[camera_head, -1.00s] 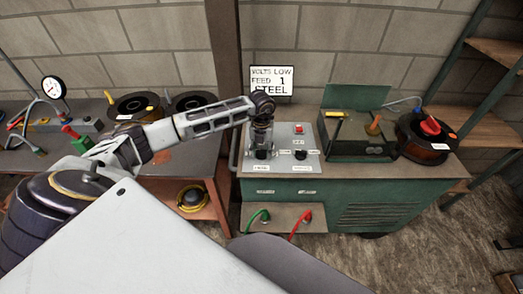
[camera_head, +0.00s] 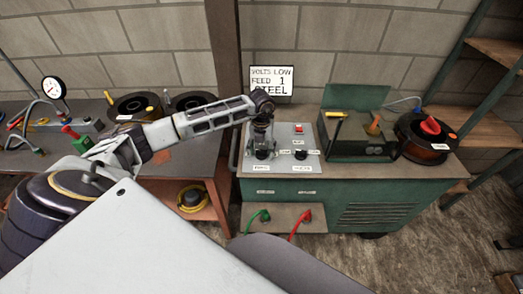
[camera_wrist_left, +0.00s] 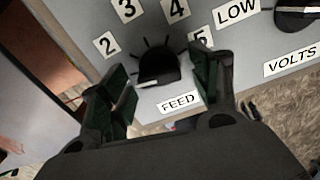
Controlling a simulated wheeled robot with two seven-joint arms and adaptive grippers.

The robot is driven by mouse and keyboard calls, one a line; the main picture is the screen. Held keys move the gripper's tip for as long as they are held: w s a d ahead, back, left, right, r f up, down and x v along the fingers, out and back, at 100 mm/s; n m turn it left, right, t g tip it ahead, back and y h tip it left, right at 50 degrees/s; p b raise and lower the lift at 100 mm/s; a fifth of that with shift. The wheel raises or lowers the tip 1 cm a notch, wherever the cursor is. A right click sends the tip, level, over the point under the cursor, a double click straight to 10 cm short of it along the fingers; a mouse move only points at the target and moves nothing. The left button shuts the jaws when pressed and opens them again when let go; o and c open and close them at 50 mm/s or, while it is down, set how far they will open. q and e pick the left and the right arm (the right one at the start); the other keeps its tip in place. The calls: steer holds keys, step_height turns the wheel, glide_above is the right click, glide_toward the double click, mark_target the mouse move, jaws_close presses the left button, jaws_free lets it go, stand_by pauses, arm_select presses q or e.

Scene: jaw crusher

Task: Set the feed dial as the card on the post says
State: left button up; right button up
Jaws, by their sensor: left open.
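The white card (camera_head: 271,81) by the post reads VOLTS LOW, FEED 1, STEEL. The black feed dial (camera_wrist_left: 158,66) is on the grey panel, above the FEED label in the left wrist view. A white mark shows at its lower-left edge. Number plates 2, 3 and 4 are clear, 5 is partly hidden, and no 1 is visible. My left gripper (camera_wrist_left: 165,90) is open, pointing down over the panel, with one finger on each side of the dial. I cannot tell whether the fingers touch it. My right gripper is not in view.
The volts dial (camera_head: 300,155) is close right of the feed dial, with a red switch (camera_head: 299,129) behind. A green open-lidded box (camera_head: 356,135) and a reel (camera_head: 428,138) stand right on the green cabinet (camera_head: 380,200). The brown post (camera_head: 226,50) rises left behind my arm.

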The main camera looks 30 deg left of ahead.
mark_target(261, 150)
arm_select(q)
step_height(261, 150, up, 12)
steer(key=shift+f, duration=0.15)
stand_by(0.5)
stand_by(0.6)
